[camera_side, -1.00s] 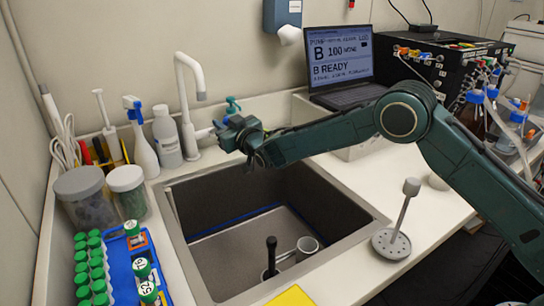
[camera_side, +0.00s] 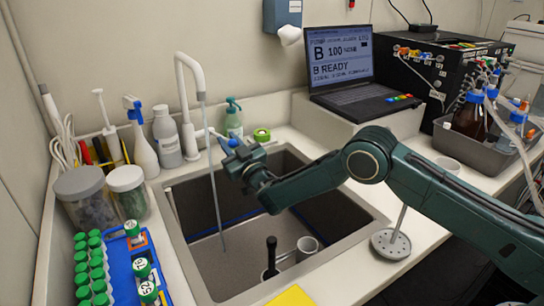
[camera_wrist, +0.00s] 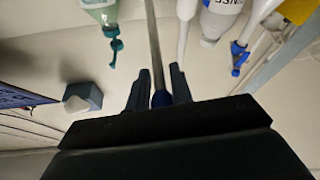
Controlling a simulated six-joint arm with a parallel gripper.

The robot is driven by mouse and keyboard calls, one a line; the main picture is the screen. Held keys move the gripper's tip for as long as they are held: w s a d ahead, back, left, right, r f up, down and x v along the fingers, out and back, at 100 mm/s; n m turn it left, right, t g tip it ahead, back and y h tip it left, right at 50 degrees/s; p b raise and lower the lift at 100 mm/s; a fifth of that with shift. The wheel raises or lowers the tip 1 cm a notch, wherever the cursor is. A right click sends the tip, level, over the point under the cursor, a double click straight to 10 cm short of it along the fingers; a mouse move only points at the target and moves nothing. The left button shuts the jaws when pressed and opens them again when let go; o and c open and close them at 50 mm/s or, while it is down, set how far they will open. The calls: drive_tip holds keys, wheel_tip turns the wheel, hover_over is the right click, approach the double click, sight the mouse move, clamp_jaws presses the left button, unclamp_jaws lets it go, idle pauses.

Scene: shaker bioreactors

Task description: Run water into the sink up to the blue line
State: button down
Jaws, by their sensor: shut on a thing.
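The white tap (camera_side: 190,85) stands behind the sink (camera_side: 180,228). A thin stream of water (camera_side: 214,190) runs from its spout into the basin. My gripper (camera_side: 236,147) is shut on the blue-tipped tap lever (camera_side: 212,132), above the sink's back part. In the wrist view the fingers (camera_wrist: 159,92) close around the lever's blue end (camera_wrist: 161,99). The blue line (camera_side: 232,219) shows low on the sink's inner wall, partly hidden by my arm. I cannot make out a water level on the grey bottom.
A dark upright handle (camera_side: 271,250) and a pale cup (camera_side: 307,246) stand in the sink. Bottles (camera_side: 166,138) and lidded jars (camera_side: 128,188) crowd the left. A blue tube rack (camera_side: 122,262) stands front left.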

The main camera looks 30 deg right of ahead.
sight(236, 145)
drive_tip(key=shift+s+f+n+t+y, duration=0.2)
drive_tip(key=shift+f+t, duration=0.55)
drive_tip(key=shift+f, duration=0.3)
drive_tip(key=shift+s+f+n+t+y, duration=0.1)
drive_tip(key=shift+f+t+y, duration=0.1)
drive_tip(key=shift+f+t, duration=0.7)
drive_tip(key=shift+f, duration=0.2)
drive_tip(key=c, duration=1.5)
unclamp_jaws()
drive_tip(key=shift+s+f, duration=0.15)
drive_tip(key=shift+f, duration=0.05)
drive_tip(key=shift+s+d+r, duration=0.1)
drive_tip(key=shift+s+r, duration=0.25)
drive_tip(key=shift+r, duration=0.6)
drive_tip(key=shift+s+r, duration=0.35)
drive_tip(key=shift+r, duration=0.6)
drive_tip(key=shift+s+d+r, duration=0.1)
drive_tip(key=shift+s+r, duration=0.25)
drive_tip(key=shift+r, duration=0.6)
